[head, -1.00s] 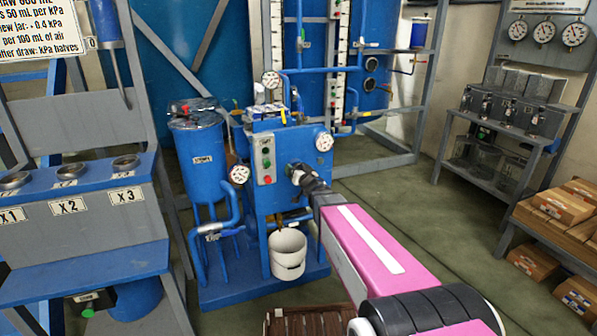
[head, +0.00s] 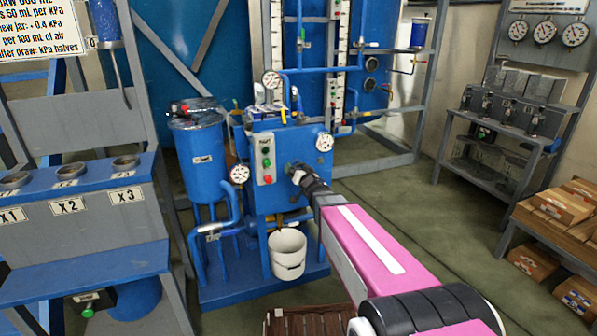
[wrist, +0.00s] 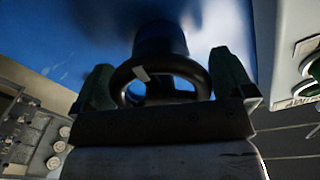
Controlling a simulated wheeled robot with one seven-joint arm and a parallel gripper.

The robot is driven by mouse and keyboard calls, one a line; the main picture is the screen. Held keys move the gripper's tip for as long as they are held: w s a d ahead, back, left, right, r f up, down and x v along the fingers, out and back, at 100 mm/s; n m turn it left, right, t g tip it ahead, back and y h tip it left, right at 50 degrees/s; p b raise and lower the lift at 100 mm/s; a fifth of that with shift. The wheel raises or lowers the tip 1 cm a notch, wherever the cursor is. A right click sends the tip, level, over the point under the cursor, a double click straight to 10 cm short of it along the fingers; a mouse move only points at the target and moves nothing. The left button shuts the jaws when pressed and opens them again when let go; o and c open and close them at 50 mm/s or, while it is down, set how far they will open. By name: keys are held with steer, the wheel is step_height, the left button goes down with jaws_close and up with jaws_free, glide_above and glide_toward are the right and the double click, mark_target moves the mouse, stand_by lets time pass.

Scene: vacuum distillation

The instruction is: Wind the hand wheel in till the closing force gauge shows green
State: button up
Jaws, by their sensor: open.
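The black hand wheel (wrist: 160,78) sits on the front of the blue machine (head: 280,198); it shows large in the wrist view. My gripper (wrist: 167,82) is open, with one green finger on each side of the wheel's rim. I cannot tell whether the fingers touch it. In the head view my gripper (head: 297,172) is at the machine's front, and the wheel is mostly hidden behind it. Round white gauges sit at the machine's left (head: 239,174), upper right (head: 324,142) and top (head: 271,79). Their needles and colours are too small to read, and I cannot tell which shows closing force.
A grey button box (head: 265,158) with red and green buttons is just left of my gripper. A white bucket (head: 287,254) stands below. A blue tank (head: 201,160) is at the left. A bench (head: 500,130) and boxes (head: 562,205) stand at the right, with free floor between.

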steer(key=v, duration=1)
stand_by(0.4)
